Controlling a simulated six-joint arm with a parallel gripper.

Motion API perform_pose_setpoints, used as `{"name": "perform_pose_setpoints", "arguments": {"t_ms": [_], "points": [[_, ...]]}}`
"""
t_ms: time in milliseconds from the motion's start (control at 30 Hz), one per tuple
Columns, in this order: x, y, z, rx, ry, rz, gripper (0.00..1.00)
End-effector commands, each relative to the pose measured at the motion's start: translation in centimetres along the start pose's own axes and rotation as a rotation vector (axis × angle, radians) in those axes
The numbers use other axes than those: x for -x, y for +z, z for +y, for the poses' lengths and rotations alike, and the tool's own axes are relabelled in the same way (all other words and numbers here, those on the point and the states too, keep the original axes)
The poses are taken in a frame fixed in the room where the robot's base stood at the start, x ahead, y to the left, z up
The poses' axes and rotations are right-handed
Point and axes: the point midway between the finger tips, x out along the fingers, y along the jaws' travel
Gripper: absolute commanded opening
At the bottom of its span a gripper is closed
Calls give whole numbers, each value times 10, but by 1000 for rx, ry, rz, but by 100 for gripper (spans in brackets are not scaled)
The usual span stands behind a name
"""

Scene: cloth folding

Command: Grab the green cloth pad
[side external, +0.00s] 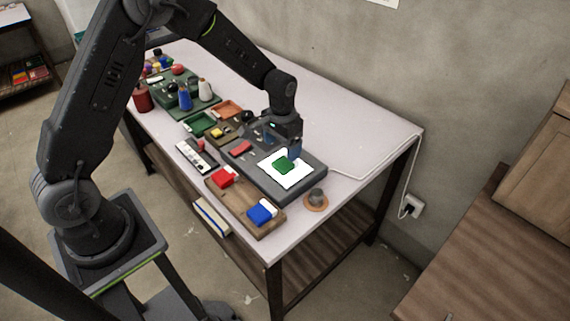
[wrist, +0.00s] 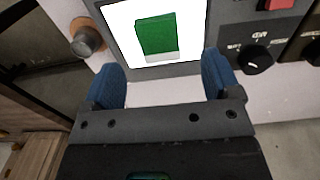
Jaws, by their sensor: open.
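The green cloth pad (side external: 283,165) lies on a white square panel (side external: 296,181) set in a dark grey box (side external: 262,183) on the table. In the wrist view the pad (wrist: 156,35) shows as a green block with a pale lower edge, on the white panel (wrist: 193,14). My gripper (side external: 294,153) is over the panel, close to the pad's far side in the side view. In the wrist view my gripper (wrist: 165,78) has its two blue fingers spread wide, with nothing between them. The pad lies beyond the fingertips.
A wooden board (side external: 240,207) with red and blue pads lies in front of the box. A metal cup on a round coaster (side external: 316,201) stands to its right. A black knob (wrist: 256,60) and a red switch are on the box. Bottles and trays crowd the table's far left.

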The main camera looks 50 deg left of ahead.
Motion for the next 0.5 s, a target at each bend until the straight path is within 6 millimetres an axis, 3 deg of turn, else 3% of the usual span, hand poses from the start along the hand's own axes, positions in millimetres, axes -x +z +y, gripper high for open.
{"name": "perform_pose_setpoints", "arguments": {"t_ms": [167, 500], "points": [[-12, 1, 0, 0, 0, -1, 83], [-56, 2, 3, 0, 0, -2, 83]]}}
